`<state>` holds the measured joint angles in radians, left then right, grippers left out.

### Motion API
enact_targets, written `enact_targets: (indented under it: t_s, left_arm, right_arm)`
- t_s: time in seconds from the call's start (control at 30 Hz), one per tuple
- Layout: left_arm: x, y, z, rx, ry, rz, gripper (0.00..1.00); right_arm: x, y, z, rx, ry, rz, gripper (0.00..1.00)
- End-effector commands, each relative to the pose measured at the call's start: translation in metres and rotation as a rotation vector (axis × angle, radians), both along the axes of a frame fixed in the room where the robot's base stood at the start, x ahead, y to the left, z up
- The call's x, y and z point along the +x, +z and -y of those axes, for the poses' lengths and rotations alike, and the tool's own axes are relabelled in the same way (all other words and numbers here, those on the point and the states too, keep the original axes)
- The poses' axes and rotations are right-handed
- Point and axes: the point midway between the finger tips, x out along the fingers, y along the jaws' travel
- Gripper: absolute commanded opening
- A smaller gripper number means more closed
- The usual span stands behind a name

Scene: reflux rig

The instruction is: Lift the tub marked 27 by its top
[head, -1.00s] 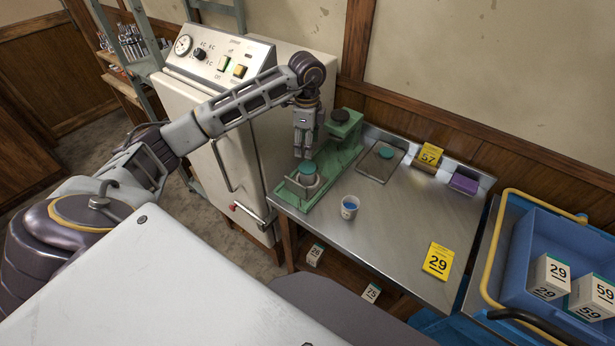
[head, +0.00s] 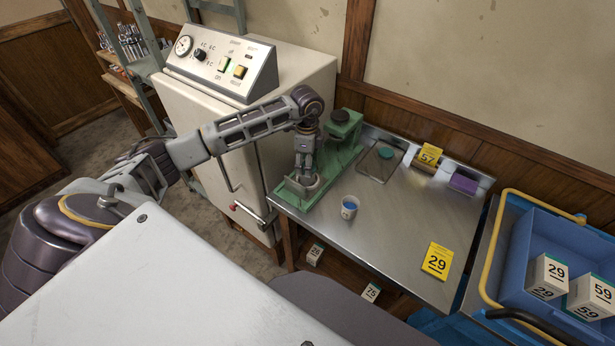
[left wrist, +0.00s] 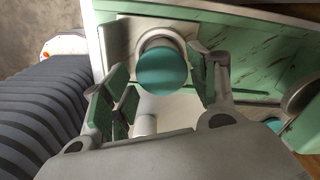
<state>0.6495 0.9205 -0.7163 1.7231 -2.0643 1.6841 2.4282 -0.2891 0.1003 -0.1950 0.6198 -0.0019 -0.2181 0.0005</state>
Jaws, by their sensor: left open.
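A small round tub with a teal top sits on the green stand (head: 340,155) at the table's left; its top (left wrist: 162,72) shows clearly in the left wrist view. No number is readable on it. My left gripper (head: 305,172) is open, pointing down over this tub. In the left wrist view its fingers (left wrist: 160,90) are on either side of the teal top, with gaps visible. In the head view the fingers hide most of the tub. My right gripper is not in view.
A teal disc (head: 386,153) lies on a plate behind. A blue crate (head: 520,262) holds numbered boxes at right.

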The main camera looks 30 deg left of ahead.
Motion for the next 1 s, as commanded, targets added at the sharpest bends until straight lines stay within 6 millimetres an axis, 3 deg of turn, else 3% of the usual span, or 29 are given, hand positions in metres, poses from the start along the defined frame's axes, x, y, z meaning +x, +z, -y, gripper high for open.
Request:
enact_targets:
  t_s: [0.27, 0.73, 1.0]
  left_arm:
    - [0.000, -0.004, 0.000, 0.000, 0.000, -0.001, 0.59]
    - [0.002, -0.048, 0.001, 0.000, 0.001, -0.001, 0.59]
    - [0.002, -0.052, 0.001, 0.000, 0.000, 0.000, 0.59]
  right_arm:
    - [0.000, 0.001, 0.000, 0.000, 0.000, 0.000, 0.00]
    - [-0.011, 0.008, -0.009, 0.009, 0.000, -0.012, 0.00]
    - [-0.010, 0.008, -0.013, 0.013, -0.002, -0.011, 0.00]
